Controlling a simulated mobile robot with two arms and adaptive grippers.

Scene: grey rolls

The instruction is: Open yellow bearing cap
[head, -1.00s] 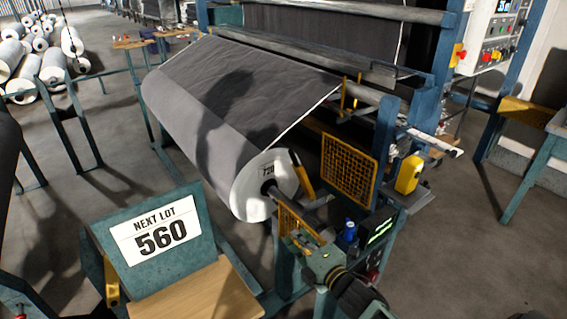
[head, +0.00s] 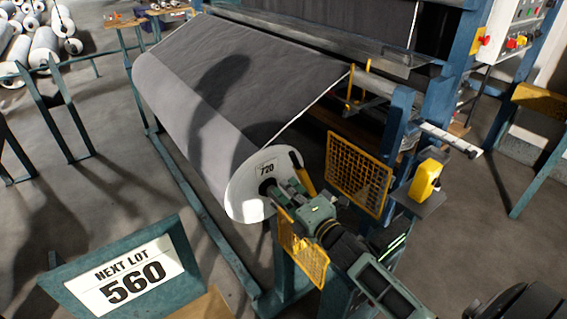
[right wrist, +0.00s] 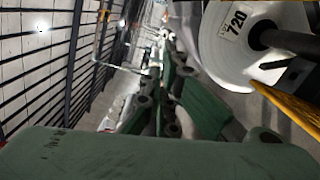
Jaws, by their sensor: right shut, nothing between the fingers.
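The large grey fabric roll (head: 215,115) lies in the frame, with its white end disc marked 720 (head: 243,195) facing me. A yellow bar (head: 303,175), probably the bearing cap, slants up beside the disc and the roll's shaft. It also shows at the right edge of the right wrist view (right wrist: 287,105). My right gripper (head: 288,190) is shut and empty, its fingertips just in front of the disc near the shaft; in the right wrist view its green fingers (right wrist: 172,112) point away from the bar. Contact cannot be told. My arm hides the bearing. My left gripper is out of view.
A yellow mesh guard (head: 358,178) stands right of the roll end, and another (head: 303,250) hangs below my right arm. A yellow box (head: 426,180) sits on a small shelf at right. The NEXT LOT 560 sign (head: 128,278) stands at lower left.

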